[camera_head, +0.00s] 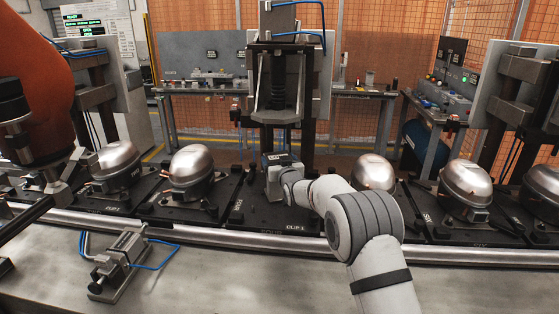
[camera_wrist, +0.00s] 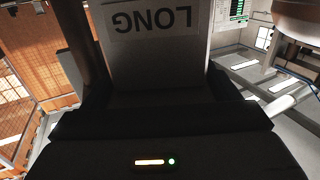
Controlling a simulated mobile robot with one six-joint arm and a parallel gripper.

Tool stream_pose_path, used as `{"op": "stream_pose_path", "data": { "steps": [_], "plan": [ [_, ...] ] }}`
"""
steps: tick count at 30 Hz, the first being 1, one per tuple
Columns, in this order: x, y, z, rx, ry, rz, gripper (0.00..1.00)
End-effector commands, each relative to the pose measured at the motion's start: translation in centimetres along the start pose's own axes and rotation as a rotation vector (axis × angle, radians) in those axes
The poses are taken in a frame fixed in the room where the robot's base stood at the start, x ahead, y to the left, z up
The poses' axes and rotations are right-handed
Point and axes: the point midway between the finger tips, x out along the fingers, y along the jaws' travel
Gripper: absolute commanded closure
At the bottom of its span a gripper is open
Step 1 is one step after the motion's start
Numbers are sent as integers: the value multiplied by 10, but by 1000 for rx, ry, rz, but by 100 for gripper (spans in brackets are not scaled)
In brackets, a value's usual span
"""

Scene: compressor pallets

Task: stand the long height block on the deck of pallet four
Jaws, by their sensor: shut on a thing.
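The long height block (camera_wrist: 158,62) is a grey block with a label reading LONG, upside down in the wrist view. It fills the middle of that view, between the dark jaws of my gripper (camera_wrist: 158,95), which is shut on it. In the head view my gripper (camera_head: 280,172) is over the middle pallet (camera_head: 262,218), whose deck bears no compressor. The block cannot be clearly told from the gripper there, and I cannot tell whether it touches the deck.
Pallets with silver compressors stand to the left (camera_head: 192,166) and right (camera_head: 373,172) of the middle pallet. A dark upright press frame (camera_head: 309,110) rises behind it. A steel rail (camera_head: 200,226) runs along the front, with a clamp unit (camera_head: 119,262) nearer.

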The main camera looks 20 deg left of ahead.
Motion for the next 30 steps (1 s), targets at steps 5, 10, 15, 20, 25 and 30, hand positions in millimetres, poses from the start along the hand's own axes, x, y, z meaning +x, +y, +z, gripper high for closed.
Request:
{"op": "stream_pose_path", "data": {
  "steps": [5, 10, 15, 20, 25, 30],
  "plan": [
    [0, 1, 1, 0, 0, 1, 15],
    [0, 1, 1, 0, 0, 1, 1],
    [0, 1, 1, 0, 0, 1, 0],
    [-2, 2, 0, 0, 0, 2, 0],
    [-18, 2, 0, 0, 0, 2, 0],
    [-48, 2, 0, 0, -1, 2, 0]
  ]
}}
